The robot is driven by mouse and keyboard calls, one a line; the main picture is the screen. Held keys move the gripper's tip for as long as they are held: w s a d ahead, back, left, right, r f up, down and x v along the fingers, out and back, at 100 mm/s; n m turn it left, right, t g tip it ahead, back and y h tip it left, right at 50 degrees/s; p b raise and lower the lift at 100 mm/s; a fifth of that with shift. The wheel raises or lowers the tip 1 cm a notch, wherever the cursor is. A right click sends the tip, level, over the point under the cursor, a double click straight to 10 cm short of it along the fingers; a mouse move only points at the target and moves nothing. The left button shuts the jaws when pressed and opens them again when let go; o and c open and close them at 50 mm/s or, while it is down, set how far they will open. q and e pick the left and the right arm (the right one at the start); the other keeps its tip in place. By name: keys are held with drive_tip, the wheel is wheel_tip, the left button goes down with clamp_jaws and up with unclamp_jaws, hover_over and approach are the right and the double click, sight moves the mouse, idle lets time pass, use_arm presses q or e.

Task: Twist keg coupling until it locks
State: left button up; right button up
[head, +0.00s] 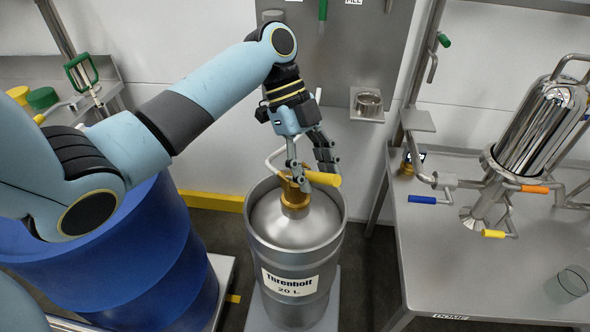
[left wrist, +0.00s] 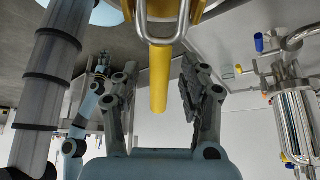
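In the left wrist view, the yellow grip (left wrist: 158,80) lies between the two spread fingers of my left gripper (left wrist: 158,85), with gaps on both sides. Whether the coupling is locked cannot be told.
A blue drum (head: 180,250) stands left of the keg. A steel table (head: 480,250) at right carries a shiny steel vessel (head: 540,130) with coloured valve handles and a glass (head: 572,282). A wall panel with a small cup shelf (head: 367,105) is behind the keg.

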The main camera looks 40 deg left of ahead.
use_arm(q)
clamp_jaws()
drive_tip(key=shift+s+a+f+m+g+y+b, duration=0.1)
drive_tip(key=shift+s+m+g, duration=0.15)
drive_tip(key=shift+m, duration=0.25)
drive_tip(key=shift+s+a+r+m+g+y+b, duration=0.1)
drive_tip(key=shift+s+m+g+b, duration=0.1)
drive_tip(key=shift+m+g, duration=0.25)
drive_tip(key=shift+s+f+m+g+y+b, duration=0.1)
drive_tip(key=shift+s+m+g, duration=0.1)
drive_tip(key=shift+m, duration=0.35)
drive_tip(key=shift+s+a+m+g+p, duration=0.15)
drive_tip(key=shift+s+m+g+p, duration=0.15)
drive_tip(key=shift+m+p, duration=0.45)
